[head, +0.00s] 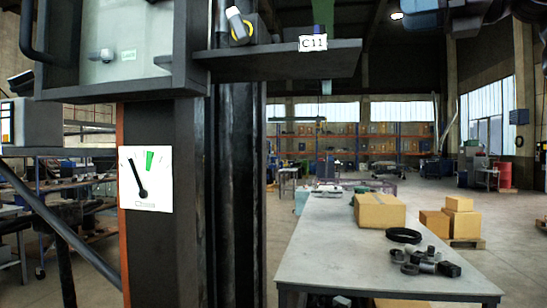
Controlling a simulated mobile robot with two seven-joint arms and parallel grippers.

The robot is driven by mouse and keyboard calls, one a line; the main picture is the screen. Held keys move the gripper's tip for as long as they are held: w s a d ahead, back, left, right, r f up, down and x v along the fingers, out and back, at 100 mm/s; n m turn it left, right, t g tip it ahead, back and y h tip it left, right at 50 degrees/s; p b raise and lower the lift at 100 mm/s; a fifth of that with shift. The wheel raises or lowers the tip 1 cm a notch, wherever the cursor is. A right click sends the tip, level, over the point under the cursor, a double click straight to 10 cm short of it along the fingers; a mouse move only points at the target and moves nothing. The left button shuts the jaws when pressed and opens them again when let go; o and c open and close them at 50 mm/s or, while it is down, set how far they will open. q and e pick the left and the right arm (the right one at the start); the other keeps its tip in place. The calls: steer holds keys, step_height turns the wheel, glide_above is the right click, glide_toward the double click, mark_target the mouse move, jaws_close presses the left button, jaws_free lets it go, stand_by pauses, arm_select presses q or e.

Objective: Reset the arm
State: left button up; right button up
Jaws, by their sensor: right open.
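My right gripper (458,22) shows in the head view at the top right corner, dark and partly cut off by the picture's edge. It is open, raised high above the far side of the workbench (330,262) in the picture, and nothing shows between its fingers. It is apart from everything on the bench. My left gripper is not in view.
The bench holds a cardboard box (379,211), a black ring (403,236) and metal parts (425,262). Its near left is clear.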

steer(key=s+a+r+n+g+y, duration=0.1)
steer(key=s+a+r+g+y, duration=0.2)
steer(key=s+r+y, duration=0.3)
steer(key=w+f+m+t+h, duration=0.1)
steer(key=w+f+m+t, duration=0.5)
steer(key=w+f+m, duration=0.35)
steer(key=w+f+m+t, duration=0.6)
steer(key=f+m, duration=0.4)
steer(key=f, duration=0.2)
steer(key=w+d+f+m+t+h, duration=0.2)
steer(key=f+m+h, duration=0.55)
steer(key=f, duration=0.65)
steer(key=w+d+f+m+t+h, duration=0.2)
steer(key=f+m+h, duration=0.55)
steer(key=f, duration=0.65)
steer(key=s+d+f+m+g+h, duration=0.15)
steer(key=s+f+m, duration=0.3)
steer(key=f, duration=0.85)
steer(key=s+d+f+m+g+h, duration=0.1)
steer(key=s+f+m+g, duration=0.3)
steer(key=f, duration=0.9)
steer(key=s+d+f+m+g+h, duration=0.2)
steer(key=s+f+m+g, duration=0.3)
steer(key=s+f, duration=1.7)
steer(key=s+h, duration=0.1)
steer(key=s, duration=0.2)
steer(key=shift+s, duration=0.25)
